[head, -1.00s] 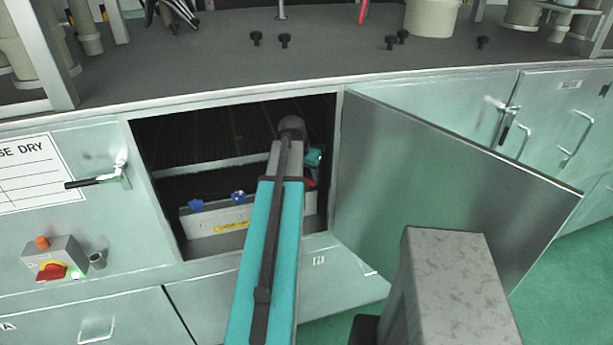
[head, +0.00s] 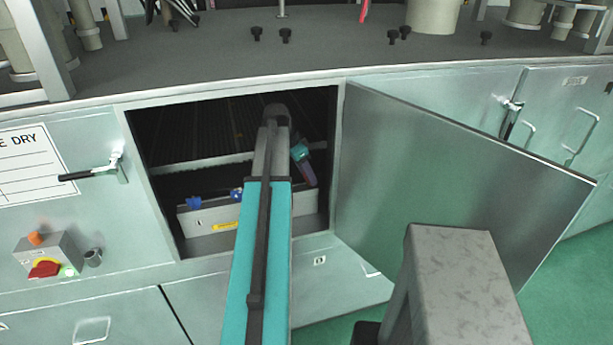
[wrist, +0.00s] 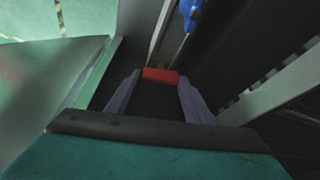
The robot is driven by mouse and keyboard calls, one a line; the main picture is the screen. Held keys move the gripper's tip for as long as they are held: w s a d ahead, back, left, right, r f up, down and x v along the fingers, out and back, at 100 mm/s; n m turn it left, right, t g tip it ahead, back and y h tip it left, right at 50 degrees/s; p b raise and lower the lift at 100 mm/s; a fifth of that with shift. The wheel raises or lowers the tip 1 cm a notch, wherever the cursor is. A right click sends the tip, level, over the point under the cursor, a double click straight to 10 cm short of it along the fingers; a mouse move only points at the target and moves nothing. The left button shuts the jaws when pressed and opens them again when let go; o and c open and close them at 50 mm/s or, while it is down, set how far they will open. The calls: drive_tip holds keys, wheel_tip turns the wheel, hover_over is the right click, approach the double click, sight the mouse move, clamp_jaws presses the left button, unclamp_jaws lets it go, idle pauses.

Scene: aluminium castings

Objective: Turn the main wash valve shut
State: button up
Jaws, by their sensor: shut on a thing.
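The red handle (wrist: 160,75), which I take to be the main wash valve's, shows in the wrist view between the tips of my gripper (wrist: 159,82). My gripper is shut on it. In the head view my gripper (head: 309,176) reaches into the open cabinet, at the right end of a pale valve box (head: 205,218). The handle is hidden there, so I cannot tell its angle. Two blue knobs, one at the box's left (head: 193,203) and one near its middle (head: 236,194), stand on top. A blue knob also shows in the wrist view (wrist: 190,12).
The cabinet door (head: 450,180) stands open to the right of the opening. The cabinet's right wall is close to my gripper. A red rotary switch (head: 44,268) and a lever latch (head: 95,174) are on the left panel. The countertop (head: 330,55) lies above.

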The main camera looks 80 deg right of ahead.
drive_tip(key=shift+w+d+m+g+y+b, duration=0.15)
drive_tip(key=shift+m+g+y+b, duration=0.25)
drive_tip(key=shift+m, duration=0.8)
drive_tip(key=o, duration=1)
drive_tip(key=shift+o, duration=0.2)
drive_tip(key=b+v, duration=0.2)
drive_tip(key=v, duration=0.5)
drive_tip(key=shift+r, duration=0.25)
